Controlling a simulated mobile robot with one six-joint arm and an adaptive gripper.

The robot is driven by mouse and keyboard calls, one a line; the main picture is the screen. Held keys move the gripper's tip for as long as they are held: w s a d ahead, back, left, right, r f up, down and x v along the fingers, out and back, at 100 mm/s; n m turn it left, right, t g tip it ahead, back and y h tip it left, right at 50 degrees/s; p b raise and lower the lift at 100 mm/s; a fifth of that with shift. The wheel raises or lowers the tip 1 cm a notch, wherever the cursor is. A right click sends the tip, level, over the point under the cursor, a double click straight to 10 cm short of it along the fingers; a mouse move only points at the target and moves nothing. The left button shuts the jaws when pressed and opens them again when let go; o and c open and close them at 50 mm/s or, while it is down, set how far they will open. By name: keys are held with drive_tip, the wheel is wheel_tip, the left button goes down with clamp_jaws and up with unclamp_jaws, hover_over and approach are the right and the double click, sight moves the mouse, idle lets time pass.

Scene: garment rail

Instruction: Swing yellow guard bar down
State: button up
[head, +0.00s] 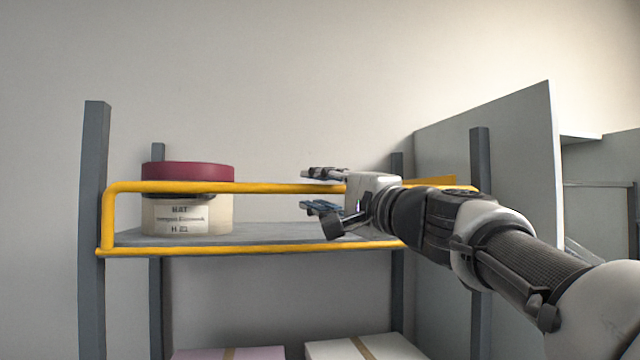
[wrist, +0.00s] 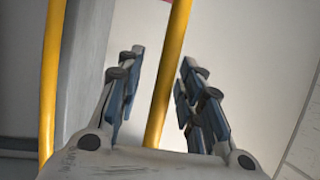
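The yellow guard bar (head: 265,188) is a long loop standing upright across the front of the shelf. Its upper rail runs level in front of the hat box, and its lower rail is at the shelf's front edge. My gripper (head: 322,190) is at the upper rail, right of its middle, with one finger above and one below. In the wrist view the upper rail (wrist: 168,75) passes between the two open fingers (wrist: 158,90), with a gap visible on each side. The lower rail (wrist: 52,80) is to the left there. My arm hides part of the bar's right end.
A round hat box (head: 187,215) with a dark red lid stands on the grey shelf (head: 270,233) behind the bar. Grey posts (head: 92,220) hold the shelf. A grey panel (head: 525,170) stands on the right. Two boxes (head: 365,347) sit below. The space left of my gripper is clear.

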drive_tip(key=shift+r, duration=0.15)
drive_tip(key=shift+c, duration=0.4)
clamp_jaws()
idle(0.4)
